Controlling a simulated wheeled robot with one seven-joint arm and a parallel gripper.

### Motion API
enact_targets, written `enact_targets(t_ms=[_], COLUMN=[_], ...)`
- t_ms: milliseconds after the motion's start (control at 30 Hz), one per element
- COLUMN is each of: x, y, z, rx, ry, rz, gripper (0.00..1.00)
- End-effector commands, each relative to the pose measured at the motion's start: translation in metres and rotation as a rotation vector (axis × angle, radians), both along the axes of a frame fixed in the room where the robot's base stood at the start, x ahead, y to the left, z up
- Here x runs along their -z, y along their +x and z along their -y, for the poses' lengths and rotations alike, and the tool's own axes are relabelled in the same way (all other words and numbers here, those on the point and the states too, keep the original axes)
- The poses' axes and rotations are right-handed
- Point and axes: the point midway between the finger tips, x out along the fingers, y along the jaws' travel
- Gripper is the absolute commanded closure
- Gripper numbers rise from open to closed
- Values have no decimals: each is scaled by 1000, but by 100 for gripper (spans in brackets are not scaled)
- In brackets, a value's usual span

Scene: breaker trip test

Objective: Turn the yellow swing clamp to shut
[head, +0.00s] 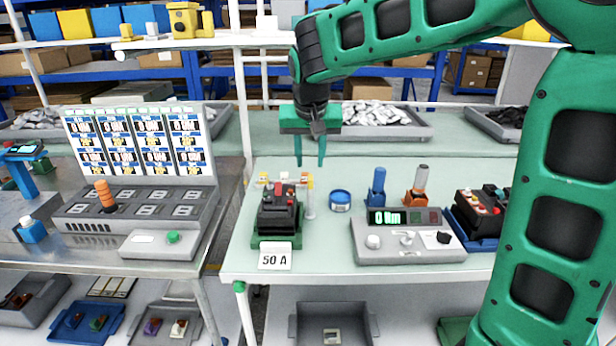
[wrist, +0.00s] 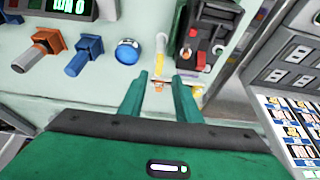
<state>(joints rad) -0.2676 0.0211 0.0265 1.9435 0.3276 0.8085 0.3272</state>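The yellow swing clamp (head: 309,182) shows as a small yellow piece at the top of a pale post, at the right back of the black breaker (head: 279,213) on its green base. In the wrist view, the yellow piece (wrist: 161,44) lies just beyond the fingertips, beside the breaker (wrist: 199,38). I cannot tell clearly which way its arm points. My gripper (head: 310,162) points down above and slightly behind the clamp. Its two green fingers (wrist: 160,77) are apart, with no thing visibly held between them. Fingers and clamp look apart in the head view.
A blue round button (head: 340,200), a blue plug-like piece (head: 377,186) and an orange one (head: 418,188) stand right of the clamp. A grey meter box (head: 405,240) sits in front of them. A "50 A" card (head: 275,256) is at the front edge.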

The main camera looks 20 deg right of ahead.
Motion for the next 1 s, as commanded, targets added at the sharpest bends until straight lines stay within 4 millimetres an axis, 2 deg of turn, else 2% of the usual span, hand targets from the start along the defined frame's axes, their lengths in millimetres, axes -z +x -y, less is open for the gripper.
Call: enact_targets(t_ms=[33, 200, 400, 600, 833, 867, 967, 1000], x=[10, 38, 59, 67, 67, 67, 67, 67], y=[3, 14, 22, 26, 26, 26, 26, 26], z=[2, 7, 10, 11, 11, 11, 11, 11], rx=[1, 3, 4, 2, 2, 2, 3, 2], ry=[-1, -1, 0, 0, 0, 0, 1, 0], rz=[-5, -4, -2, -1, -1, -1, -1, -1], gripper=[70, 70, 70, 70, 70, 74, 98, 100])
